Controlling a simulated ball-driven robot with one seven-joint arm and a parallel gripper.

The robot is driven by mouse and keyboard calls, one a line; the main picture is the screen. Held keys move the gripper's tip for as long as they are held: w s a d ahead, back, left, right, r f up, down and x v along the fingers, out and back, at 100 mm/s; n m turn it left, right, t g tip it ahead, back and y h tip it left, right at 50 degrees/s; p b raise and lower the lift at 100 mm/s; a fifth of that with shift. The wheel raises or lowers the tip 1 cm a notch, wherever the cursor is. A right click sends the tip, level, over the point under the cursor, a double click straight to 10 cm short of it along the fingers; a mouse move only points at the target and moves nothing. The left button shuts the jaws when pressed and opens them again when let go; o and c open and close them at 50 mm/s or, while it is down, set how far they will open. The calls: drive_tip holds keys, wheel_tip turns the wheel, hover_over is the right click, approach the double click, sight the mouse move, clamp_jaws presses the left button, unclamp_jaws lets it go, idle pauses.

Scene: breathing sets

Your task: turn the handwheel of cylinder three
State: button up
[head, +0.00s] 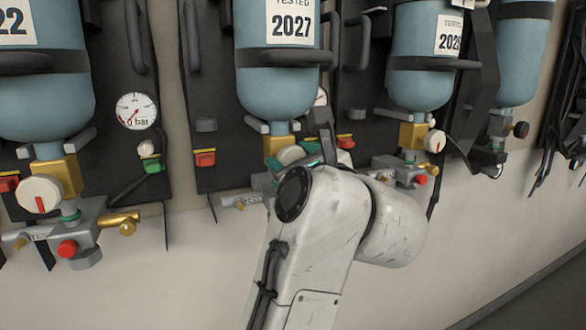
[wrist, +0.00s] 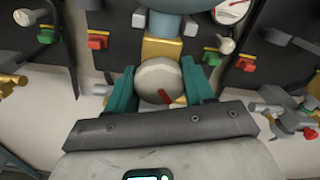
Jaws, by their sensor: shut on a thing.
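The handwheel (wrist: 155,78) is a pale round knob with a red mark at its lower right in the wrist view. It sits below a brass valve block (wrist: 162,48) under a blue cylinder (head: 277,80) labelled 2027. No cylinder number is readable, so I cannot tell from a label that this is cylinder three. My gripper (wrist: 160,74) has its teal fingers on the left and right sides of the handwheel, shut on it. In the head view my gripper (head: 292,160) and the handwheel (head: 291,154) are partly hidden by my white arm.
A larger blue cylinder (head: 40,95) with a white handwheel (head: 39,195) stands left. Another cylinder (head: 421,75) with a handwheel (head: 435,141) stands right. A gauge (head: 136,111) and hoses line the wall panels. The wall below is bare.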

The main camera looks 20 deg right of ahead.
drive_tip(key=m, duration=0.1)
drive_tip(key=m+b, duration=0.1)
drive_tip(key=m, duration=0.1)
drive_tip(key=shift+f+m, duration=0.3)
drive_tip(key=shift+f, duration=0.1)
drive_tip(key=shift+a+m, duration=0.1)
drive_tip(key=shift+m, duration=1.4)
drive_tip(key=o, duration=0.8)
drive_tip(key=shift+o, duration=1.1)
drive_tip(key=shift+r, duration=0.2)
drive_tip(key=shift+s, duration=0.1)
drive_tip(key=s+b, duration=0.1)
drive_tip(key=s, duration=0.9)
drive_tip(key=shift+s+b, duration=0.3)
drive_tip(key=shift+s, duration=0.05)
